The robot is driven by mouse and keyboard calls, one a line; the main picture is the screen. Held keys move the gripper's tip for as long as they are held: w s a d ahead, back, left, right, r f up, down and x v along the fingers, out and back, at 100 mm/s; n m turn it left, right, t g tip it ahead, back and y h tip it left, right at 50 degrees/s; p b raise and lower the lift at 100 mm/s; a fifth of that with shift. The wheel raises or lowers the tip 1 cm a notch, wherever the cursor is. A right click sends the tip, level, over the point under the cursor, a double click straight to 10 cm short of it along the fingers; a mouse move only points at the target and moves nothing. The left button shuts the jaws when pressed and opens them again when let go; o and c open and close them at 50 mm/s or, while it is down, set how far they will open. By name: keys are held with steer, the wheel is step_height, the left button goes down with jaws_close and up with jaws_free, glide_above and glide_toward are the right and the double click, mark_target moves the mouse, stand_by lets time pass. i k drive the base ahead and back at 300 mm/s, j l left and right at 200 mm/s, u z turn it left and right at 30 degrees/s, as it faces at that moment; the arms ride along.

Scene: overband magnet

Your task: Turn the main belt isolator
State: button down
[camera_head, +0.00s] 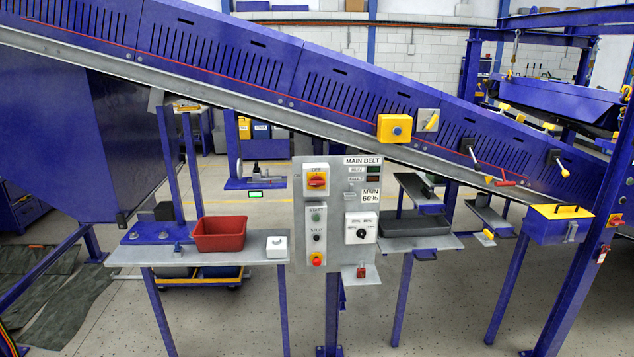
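The main belt isolator (316,181) is a red rotary handle on a yellow plate in a white box, with OFF printed above it. It sits at the upper left of the grey control panel (338,292), which carries a MAIN BELT label (363,161). The handle looks roughly level, but it is too small to tell its exact setting. Nothing stands in front of it in this view. My gripper is not in view.
Below the isolator are START and STOP buttons and a red emergency stop (317,259); a selector dial (361,233) is at right. A side table (140,256) holds a red bin (220,234). The inclined blue conveyor (330,85) passes behind and above. Floor in front looks clear.

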mark_target(316, 181)
steer(key=i+j, duration=0.1)
steer(key=i, duration=0.45)
steer(key=i+j, duration=0.15)
steer(key=i, duration=0.45)
steer(key=i+j, duration=0.1)
steer(key=i, duration=0.45)
